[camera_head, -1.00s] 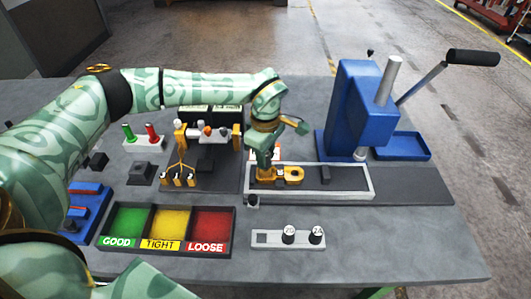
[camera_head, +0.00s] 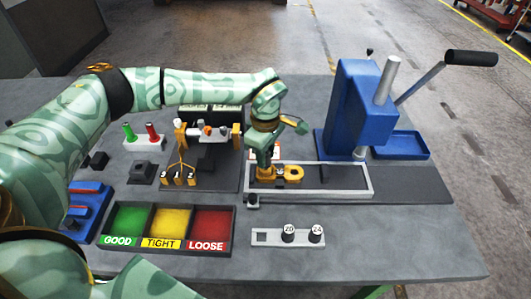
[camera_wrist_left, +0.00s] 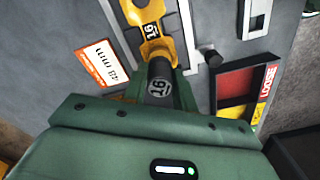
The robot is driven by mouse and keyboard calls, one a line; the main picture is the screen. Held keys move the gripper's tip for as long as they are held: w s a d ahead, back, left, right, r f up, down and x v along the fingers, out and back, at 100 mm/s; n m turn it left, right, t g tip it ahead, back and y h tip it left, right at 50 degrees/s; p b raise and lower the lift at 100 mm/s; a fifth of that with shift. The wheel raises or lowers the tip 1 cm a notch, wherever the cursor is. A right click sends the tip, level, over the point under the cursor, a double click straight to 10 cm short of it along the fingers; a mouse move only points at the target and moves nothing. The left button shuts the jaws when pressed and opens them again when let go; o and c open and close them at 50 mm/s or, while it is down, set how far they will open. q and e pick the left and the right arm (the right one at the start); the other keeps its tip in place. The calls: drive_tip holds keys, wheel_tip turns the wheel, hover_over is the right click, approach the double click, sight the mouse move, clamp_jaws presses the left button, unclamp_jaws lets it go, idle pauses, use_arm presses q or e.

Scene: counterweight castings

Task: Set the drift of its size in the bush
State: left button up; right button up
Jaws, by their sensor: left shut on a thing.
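My left gripper (camera_head: 265,163) is shut on a dark round drift marked 16 (camera_wrist_left: 158,86), held upright with its number facing the wrist camera. The yellow casting (camera_head: 293,173), also marked 16 (camera_wrist_left: 152,30), lies in the pale-rimmed tray (camera_head: 345,194). The drift is at the near end of the casting in the left wrist view. The bush and the drift's lower end are hidden, so I cannot tell how deep it sits. The drift rack (camera_head: 262,237) holds drifts marked 20 (camera_head: 288,234) and 24 (camera_head: 316,234); its left place is empty. My right gripper is out of view.
A blue press (camera_head: 352,110) with a long lever stands behind the tray at the right. GOOD, TIGHT and LOOSE bins (camera_head: 168,247) lie front left. A stand with small yellow tags (camera_head: 178,180) is left of my gripper. The front right bench is clear.

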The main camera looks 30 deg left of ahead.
use_arm(q)
drive_tip(key=shift+f+b, duration=0.4)
drive_tip(key=shift+f, duration=0.5)
idle(0.5)
drive_tip(key=o, duration=1)
drive_tip(key=shift+o, duration=0.2)
wheel_tip(320, 180, up, 16)
drive_tip(key=p, duration=0.1)
drive_tip(key=shift+p, duration=0.35)
